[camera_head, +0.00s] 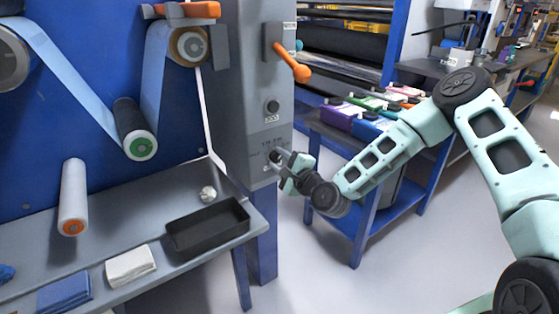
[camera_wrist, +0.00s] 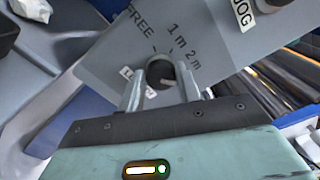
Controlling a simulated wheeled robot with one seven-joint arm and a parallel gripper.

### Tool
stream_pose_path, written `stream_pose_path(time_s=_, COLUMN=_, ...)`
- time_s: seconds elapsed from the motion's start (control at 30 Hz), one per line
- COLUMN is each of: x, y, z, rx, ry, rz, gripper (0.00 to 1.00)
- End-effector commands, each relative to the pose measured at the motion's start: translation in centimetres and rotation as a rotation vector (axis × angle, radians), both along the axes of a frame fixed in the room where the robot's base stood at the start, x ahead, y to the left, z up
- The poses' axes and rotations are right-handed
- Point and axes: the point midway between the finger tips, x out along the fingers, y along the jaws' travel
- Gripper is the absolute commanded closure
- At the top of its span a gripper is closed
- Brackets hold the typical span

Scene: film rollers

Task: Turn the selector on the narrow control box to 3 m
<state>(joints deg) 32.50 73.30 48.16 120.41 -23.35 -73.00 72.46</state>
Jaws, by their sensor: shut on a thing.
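The narrow control box (camera_head: 252,95) is a tall grey box in the middle of the head view, and its face fills the upper part of the wrist view (camera_wrist: 110,55). The selector (camera_wrist: 160,72) is a dark round knob low on that face. The marks FREE, 1 m and 2 m are printed around it. A 3 m mark does not show. My gripper (camera_head: 281,160) reaches the box from the right. In the wrist view its two fingers stand on either side of the selector, shut on it. Which mark the selector points at is unclear.
An orange lever (camera_head: 290,62) and a dark knob (camera_head: 272,107) are on the box above the selector. A blue cart (camera_head: 357,228) with coloured boxes stands behind my arm.

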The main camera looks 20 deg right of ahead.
Motion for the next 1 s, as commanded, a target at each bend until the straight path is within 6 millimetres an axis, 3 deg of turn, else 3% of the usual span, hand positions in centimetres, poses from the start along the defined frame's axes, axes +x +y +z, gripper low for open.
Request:
stream_pose_path(time_s=0.4, x=0.04, y=-0.21, z=-0.01, rx=0.231, ry=0.076, rz=-0.004, gripper=0.89)
stream_pose_path(time_s=1.0, x=0.01, y=-0.16, z=-0.05, rx=0.283, ry=0.094, rz=-0.002, gripper=0.89)
